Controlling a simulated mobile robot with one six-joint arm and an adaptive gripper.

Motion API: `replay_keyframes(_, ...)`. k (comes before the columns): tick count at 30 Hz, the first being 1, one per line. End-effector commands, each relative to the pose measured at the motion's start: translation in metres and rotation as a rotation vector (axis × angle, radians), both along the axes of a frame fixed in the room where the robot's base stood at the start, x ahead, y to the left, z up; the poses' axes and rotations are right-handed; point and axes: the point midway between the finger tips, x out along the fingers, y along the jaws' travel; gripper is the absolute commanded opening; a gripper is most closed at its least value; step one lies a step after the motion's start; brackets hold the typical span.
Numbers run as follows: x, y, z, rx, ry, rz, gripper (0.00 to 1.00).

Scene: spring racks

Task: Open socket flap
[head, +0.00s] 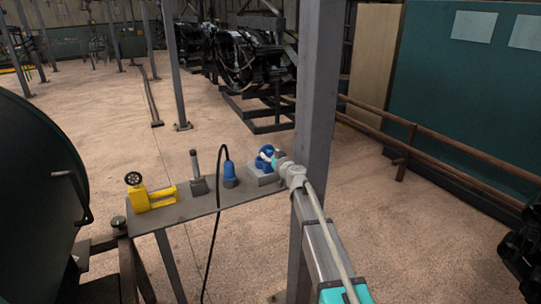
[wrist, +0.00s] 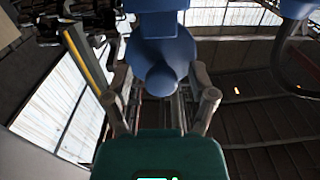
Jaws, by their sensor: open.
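The blue socket (head: 264,157) sits on a grey block (head: 262,177) at the right end of a narrow grey bench. My gripper (head: 279,157) is right beside the socket, and the arm hides part of it. In the wrist view a blue rounded part of the socket (wrist: 160,45) fills the upper middle. The two fingers of my gripper (wrist: 160,85) stand apart, one on each side of its lower end. I cannot tell whether they touch it. I cannot make out whether the flap is up or down.
The bench (head: 172,216) also holds a yellow tool (head: 150,196), a grey upright tool (head: 197,178) and a blue plug (head: 229,174) with a black cable hanging down. A steel post (head: 318,90) stands close to my arm. Open floor lies behind the bench.

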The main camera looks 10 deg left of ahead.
Motion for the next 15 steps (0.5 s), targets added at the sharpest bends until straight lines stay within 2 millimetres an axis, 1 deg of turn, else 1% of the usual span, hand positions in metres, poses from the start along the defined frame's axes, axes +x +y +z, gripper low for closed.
replay_keyframes(6, -0.0001, -0.0001, 0.0, 0.0, 0.0, 0.0, 0.73)
replay_keyframes(7, -0.0001, 0.0, 0.0, 0.0, 0.0, 0.0, 0.71)
replay_keyframes(11, -0.0002, -0.0001, 0.0, 0.0, 0.0, 0.0, 0.47)
replay_keyframes(12, -0.0002, -0.0001, 0.0, 0.0, 0.0, 0.0, 0.4)
replay_keyframes(14, -0.0003, 0.0009, 0.0, 0.0, 0.0, 0.001, 0.28)
replay_keyframes(15, -0.0004, 0.0012, 0.0, 0.0, 0.0, 0.001, 0.21)
